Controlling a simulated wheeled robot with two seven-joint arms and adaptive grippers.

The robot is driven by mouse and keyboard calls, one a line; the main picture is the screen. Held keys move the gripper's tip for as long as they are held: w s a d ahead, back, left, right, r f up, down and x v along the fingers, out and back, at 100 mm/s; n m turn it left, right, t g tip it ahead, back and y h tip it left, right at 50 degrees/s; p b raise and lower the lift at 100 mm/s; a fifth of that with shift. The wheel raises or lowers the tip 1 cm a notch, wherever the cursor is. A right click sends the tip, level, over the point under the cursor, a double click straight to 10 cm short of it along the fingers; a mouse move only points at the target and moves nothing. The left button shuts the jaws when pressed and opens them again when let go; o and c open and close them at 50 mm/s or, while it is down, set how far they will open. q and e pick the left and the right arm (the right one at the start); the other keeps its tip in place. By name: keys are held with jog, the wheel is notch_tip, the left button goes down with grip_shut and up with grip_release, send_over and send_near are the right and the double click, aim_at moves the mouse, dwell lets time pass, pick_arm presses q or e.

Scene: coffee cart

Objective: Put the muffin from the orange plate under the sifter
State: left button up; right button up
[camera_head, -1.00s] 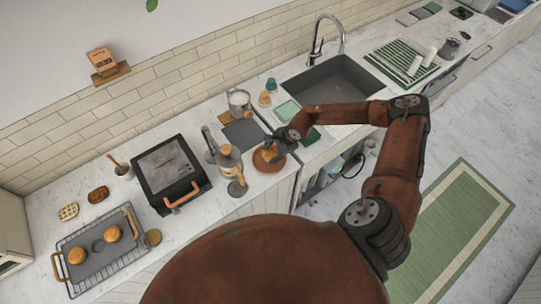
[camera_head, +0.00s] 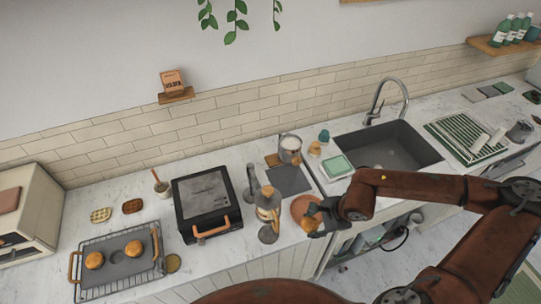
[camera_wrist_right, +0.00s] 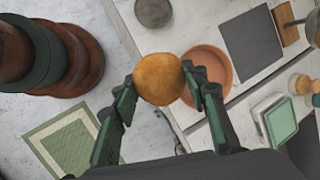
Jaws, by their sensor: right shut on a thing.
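The muffin (camera_head: 311,224) is golden brown and held between the fingers of my right gripper (camera_head: 318,220). In the right wrist view the muffin (camera_wrist_right: 159,79) sits between the green-padded fingertips (camera_wrist_right: 160,74), raised off the orange plate. The orange plate (camera_head: 298,204) is on the counter just behind the muffin and looks empty in the wrist view (camera_wrist_right: 217,62). A metal cup with white contents, which looks like the sifter (camera_head: 290,148), stands behind a dark mat (camera_head: 288,180). Whether it sits over the mat's edge is hard to tell. My left gripper is not in view.
A tall press-like device (camera_head: 267,200) stands just left of the plate. A black grill (camera_head: 205,200) and a rack (camera_head: 115,277) with two muffins are further left. A green-lidded box (camera_head: 336,167) and the sink (camera_head: 390,148) are to the right. The mat is clear.

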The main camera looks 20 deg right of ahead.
aim_at(309, 223)
jog(key=shift+w+f+n+g+y+b, duration=0.3)
jog(key=shift+w+f+n+b, duration=0.25)
jog(key=shift+f+n, duration=0.2)
jog(key=shift+w+a+f+n+g+y+b, duration=0.15)
jog(key=shift+w+f+n+g+b, duration=0.15)
jog(key=shift+n, duration=0.35)
jog(key=shift+w+d+f+n+g+y+b, duration=0.1)
jog(key=shift+w+f+n+y+b, duration=0.1)
jog(key=shift+f+n+b, duration=0.3)
jog(key=n, duration=0.2)
jog(key=g+b, duration=0.1)
jog(key=shift+w+a+f+n, duration=0.3)
jog(key=shift+w+a+n, duration=0.05)
jog(key=shift+a+n, duration=0.05)
pick_arm(q)
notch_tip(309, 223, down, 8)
jog(key=b, duration=0.4)
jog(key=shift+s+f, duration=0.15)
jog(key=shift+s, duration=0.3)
pick_arm(e)
jog(key=shift+w+a+f+n+g, duration=0.1)
jog(key=shift+a+n+g, duration=0.65)
jog(key=shift+n, duration=1.3)
jog(key=shift+s+a+f+n+g, duration=0.1)
jog(key=shift+a+n+g, duration=0.65)
jog(key=shift+n, duration=1.25)
jog(key=shift+w+a+n+g, duration=0.1)
jog(key=shift+a+n+g, duration=0.65)
jog(key=shift+n, duration=1.3)
